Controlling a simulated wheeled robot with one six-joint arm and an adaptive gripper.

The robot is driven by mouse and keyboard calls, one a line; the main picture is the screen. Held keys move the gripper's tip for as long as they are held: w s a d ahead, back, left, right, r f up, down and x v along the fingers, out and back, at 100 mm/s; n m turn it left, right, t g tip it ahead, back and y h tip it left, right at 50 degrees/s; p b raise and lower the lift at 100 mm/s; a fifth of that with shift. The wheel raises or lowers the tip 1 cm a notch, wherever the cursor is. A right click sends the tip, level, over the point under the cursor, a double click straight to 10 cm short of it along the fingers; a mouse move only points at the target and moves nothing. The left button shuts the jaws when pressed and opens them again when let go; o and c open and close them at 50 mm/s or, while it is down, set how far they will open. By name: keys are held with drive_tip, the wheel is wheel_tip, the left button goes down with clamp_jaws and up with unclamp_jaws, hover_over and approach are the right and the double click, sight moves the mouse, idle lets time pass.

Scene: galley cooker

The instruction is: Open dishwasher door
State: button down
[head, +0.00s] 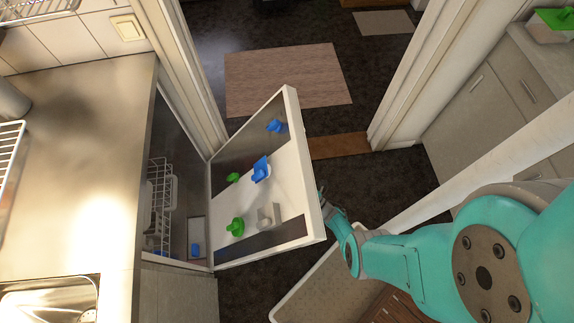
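The dishwasher door (262,205) is a white-rimmed panel standing swung out from the counter at a wide angle. Its inner face shows, with blue, green and grey fittings on it. The dishwasher opening (182,205) under the counter is exposed, with a white wire rack (160,195) inside. My gripper (328,207) is at the outer side of the door, by its right edge. The fingers are small and partly hidden, so I cannot tell whether they touch the door or are open or shut.
A steel counter (85,150) with a sink (50,300) lies to the left. A door frame (185,75) rises behind the door. A rug (285,75) lies on the dark floor beyond. Grey cabinets (490,110) stand at the right. A pale speckled panel (325,285) is below my arm.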

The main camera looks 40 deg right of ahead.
drive_tip(key=shift+s+a+f, duration=0.1)
drive_tip(key=shift+f, duration=0.15)
drive_tip(key=c, duration=1)
unclamp_jaws()
drive_tip(key=shift+r, duration=0.1)
drive_tip(key=shift+v, duration=3.7)
